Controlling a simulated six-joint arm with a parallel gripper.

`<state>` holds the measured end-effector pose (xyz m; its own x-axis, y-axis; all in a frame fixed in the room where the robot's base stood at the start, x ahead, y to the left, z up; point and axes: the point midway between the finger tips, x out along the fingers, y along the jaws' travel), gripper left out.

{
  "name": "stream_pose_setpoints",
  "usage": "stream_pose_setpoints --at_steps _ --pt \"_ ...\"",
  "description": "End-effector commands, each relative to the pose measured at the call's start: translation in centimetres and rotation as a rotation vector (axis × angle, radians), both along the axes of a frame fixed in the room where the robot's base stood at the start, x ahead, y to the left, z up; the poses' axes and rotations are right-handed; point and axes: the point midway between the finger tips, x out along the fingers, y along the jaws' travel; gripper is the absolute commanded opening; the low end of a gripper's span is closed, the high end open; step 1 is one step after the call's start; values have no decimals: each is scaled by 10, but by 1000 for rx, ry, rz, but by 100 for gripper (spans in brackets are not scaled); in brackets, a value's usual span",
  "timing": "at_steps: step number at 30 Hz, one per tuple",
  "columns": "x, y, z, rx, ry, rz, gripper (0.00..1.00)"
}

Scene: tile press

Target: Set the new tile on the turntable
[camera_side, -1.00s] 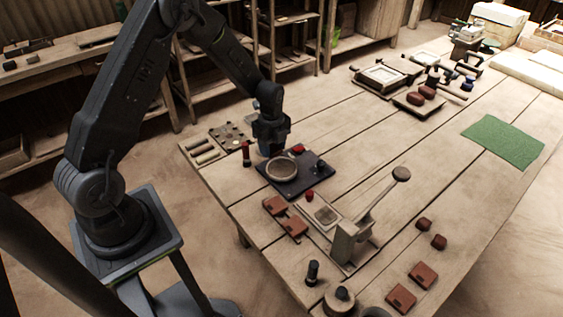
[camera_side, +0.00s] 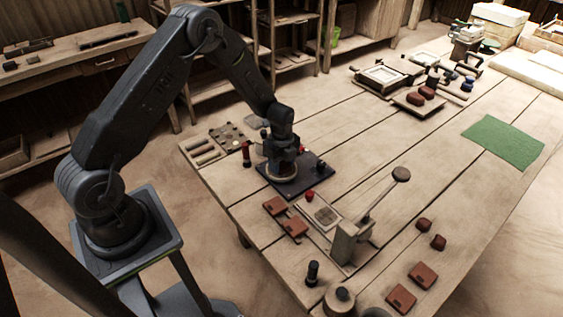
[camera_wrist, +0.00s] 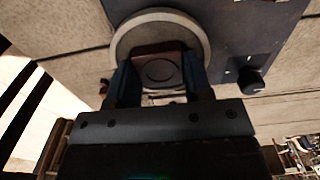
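The new tile (camera_wrist: 158,68) is a dark reddish-brown square with a round mark on its top. In the wrist view it lies between the two blue fingers of my gripper (camera_wrist: 159,80), which appear shut on its sides. The turntable (camera_wrist: 205,50) is a pale-rimmed grey disc directly beneath the tile; whether the tile touches it is hard to tell. In the side view my gripper (camera_side: 284,168) is down at the turntable (camera_side: 283,187), hiding the tile and most of the disc.
The turntable's dark base (camera_side: 308,183) has a black knob (camera_wrist: 252,82). The lever press (camera_side: 347,243) stands in front, with reddish tiles (camera_side: 295,226) to its left. A dark red-topped bottle (camera_side: 246,155) stands close by. A green mat (camera_side: 503,142) lies far right; the mid-table is mostly clear.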

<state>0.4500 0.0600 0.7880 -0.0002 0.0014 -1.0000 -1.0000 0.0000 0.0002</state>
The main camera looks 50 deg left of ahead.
Motion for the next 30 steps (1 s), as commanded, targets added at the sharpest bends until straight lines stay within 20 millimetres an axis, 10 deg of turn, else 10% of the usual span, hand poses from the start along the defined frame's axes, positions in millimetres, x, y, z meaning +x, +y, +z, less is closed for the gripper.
stream_pose_setpoints --at_steps 15,30 --pt "1 0 7 1 -2 0 71" --pt "1 0 100 1 -4 0 71"
